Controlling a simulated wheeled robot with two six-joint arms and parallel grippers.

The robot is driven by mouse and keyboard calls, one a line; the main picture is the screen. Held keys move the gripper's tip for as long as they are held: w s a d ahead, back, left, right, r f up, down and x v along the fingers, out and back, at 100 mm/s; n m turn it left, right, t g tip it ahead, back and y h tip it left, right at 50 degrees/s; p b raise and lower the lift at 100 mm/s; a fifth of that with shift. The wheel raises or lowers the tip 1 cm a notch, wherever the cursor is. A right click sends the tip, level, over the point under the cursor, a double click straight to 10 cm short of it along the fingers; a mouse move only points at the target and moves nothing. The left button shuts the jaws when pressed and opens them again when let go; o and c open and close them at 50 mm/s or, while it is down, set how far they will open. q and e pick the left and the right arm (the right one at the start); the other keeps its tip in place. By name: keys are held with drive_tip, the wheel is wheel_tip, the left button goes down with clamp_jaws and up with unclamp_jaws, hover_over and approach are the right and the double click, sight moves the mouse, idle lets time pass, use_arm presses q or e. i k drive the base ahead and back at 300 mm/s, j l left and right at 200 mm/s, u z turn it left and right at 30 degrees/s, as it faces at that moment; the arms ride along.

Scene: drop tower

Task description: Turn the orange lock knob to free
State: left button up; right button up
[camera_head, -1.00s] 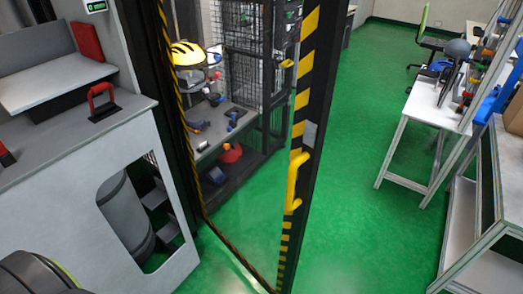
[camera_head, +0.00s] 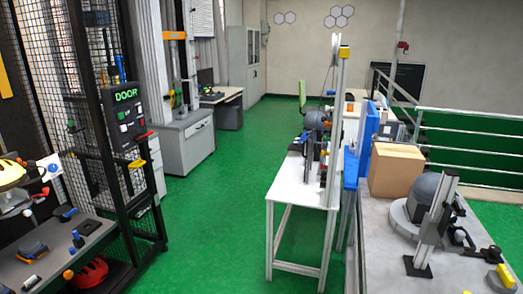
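I cannot pick out an orange lock knob for certain. A black control panel (camera_head: 127,114) with a green "DOOR" display is fixed to the mesh cage on the left. A small red lever (camera_head: 143,136) sticks out at the panel's lower right. A yellow piece (camera_head: 137,163) sits below it on the cage post. Farther back, an orange bar (camera_head: 174,35) crosses a tall grey column frame. These parts are too small to tell whether any of them turns. Neither of my grippers is in view.
A shelf (camera_head: 45,252) with helmets and tools is at the lower left. A white table (camera_head: 300,190) stands in the middle. A grey bench (camera_head: 400,260) with a cardboard box (camera_head: 396,170) is at the right. The green floor (camera_head: 215,220) between cage and table is clear.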

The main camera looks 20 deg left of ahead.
sight(68, 275)
drive_tip(key=i+j+u, duration=0.25)
drive_tip(key=i+u, duration=0.15)
drive_tip(key=i, duration=0.2)
drive_tip(key=i+j+u, duration=0.1)
drive_tip(key=i+u, duration=0.35)
drive_tip(key=i, duration=0.15)
drive_tip(key=i+l+u, duration=0.15)
drive_tip(key=i+u, duration=0.25)
drive_tip(key=i, duration=0.15)
drive_tip(key=i+l+u, duration=0.15)
drive_tip(key=i+u, duration=0.25)
drive_tip(key=i, duration=0.15)
drive_tip(key=i+l+u, duration=0.3)
drive_tip(key=i+u, duration=0.15)
drive_tip(key=i+l+u, duration=0.4)
drive_tip(key=i+l, duration=0.15)
